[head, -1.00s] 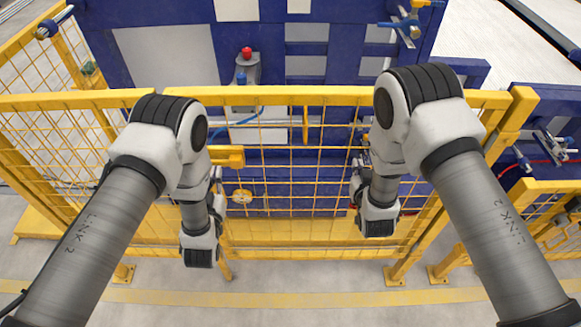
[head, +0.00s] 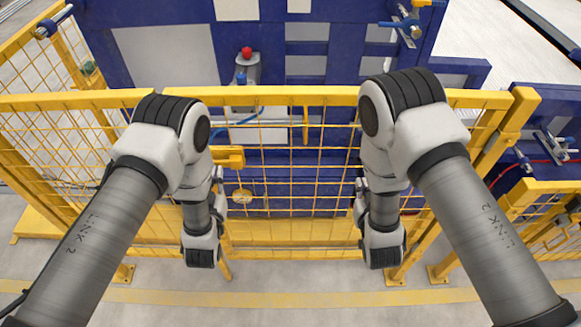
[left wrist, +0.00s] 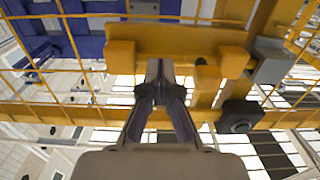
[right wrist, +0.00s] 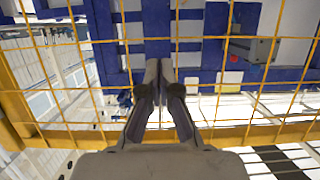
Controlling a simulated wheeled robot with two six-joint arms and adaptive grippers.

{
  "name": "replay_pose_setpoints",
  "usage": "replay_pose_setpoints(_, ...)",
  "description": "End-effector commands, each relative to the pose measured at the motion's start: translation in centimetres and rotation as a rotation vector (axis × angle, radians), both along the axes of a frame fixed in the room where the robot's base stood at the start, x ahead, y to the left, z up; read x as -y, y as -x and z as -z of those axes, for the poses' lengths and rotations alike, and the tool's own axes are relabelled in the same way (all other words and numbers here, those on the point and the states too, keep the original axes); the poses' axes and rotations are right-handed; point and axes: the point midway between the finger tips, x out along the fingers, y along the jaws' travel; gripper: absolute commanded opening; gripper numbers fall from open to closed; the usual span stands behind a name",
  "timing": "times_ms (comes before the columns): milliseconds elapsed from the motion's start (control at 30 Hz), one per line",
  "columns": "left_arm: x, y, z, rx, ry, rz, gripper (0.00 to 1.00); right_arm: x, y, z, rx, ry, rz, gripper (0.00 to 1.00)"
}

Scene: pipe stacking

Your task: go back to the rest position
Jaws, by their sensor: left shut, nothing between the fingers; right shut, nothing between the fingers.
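My left gripper (left wrist: 158,80) is shut and empty in the left wrist view, with the yellow fence latch beyond its fingertips. My right gripper (right wrist: 158,75) is shut and empty in the right wrist view, pointing at the fence mesh with blue machine frame behind it. In the head view both arms are bent in front of the yellow fence, roughly mirrored left and right. The fingertips are hidden behind the wrists there. No pipe shows in either gripper.
The yellow mesh fence (head: 300,95) runs across in front of me, with its yellow latch block (head: 230,157) near the left arm. Behind it stands a blue machine (head: 170,22) with a red button (head: 246,53). The grey floor (head: 300,275) between my arms is clear.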

Motion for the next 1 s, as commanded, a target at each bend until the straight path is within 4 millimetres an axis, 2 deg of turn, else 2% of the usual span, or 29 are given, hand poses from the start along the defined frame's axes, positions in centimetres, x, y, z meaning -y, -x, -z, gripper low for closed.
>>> replay_pose_setpoints(467, 0.0, 0.0, 0.1, -0.003, 0.0, 0.0, 0.0, 0.0, 0.2, 0.2, -0.004, 0.0, 0.0, 0.0)
replay_pose_setpoints(567, -0.5, 0.5, 1.9, -0.058, -0.003, -0.006, 0.0, 0.6, 0.8, 1.8, -0.048, 0.004, 0.008, 0.0)
replay_pose_setpoints(667, -1.9, 2.3, 6.8, -0.229, -0.011, -0.021, 0.0, 2.1, 3.0, 6.3, -0.187, 0.013, 0.028, 0.0)
replay_pose_setpoints(767, -3.9, 6.6, 13.8, -0.511, -0.017, -0.042, 0.0, 4.3, 7.5, 12.7, -0.417, 0.022, 0.053, 0.0)
replay_pose_setpoints(800, -4.6, 9.0, 16.5, -0.638, -0.016, -0.048, 0.0, 5.1, 9.8, 15.2, -0.522, 0.023, 0.059, 0.0)
replay_pose_setpoints(867, -5.5, 13.1, 20.1, -0.83, -0.011, -0.055, 0.0, 6.0, 13.5, 18.5, -0.678, 0.02, 0.066, 0.0)
replay_pose_setpoints(900, -5.9, 16.1, 22.1, -0.957, -0.006, -0.056, 0.0, 6.5, 16.1, 20.4, -0.781, 0.017, 0.067, 0.0)
replay_pose_setpoints(1000, -6.4, 23.6, 25.2, -1.245, 0.011, -0.05, 0.0, 7.2, 22.4, 23.6, -1.014, -0.001, 0.059, 0.0)
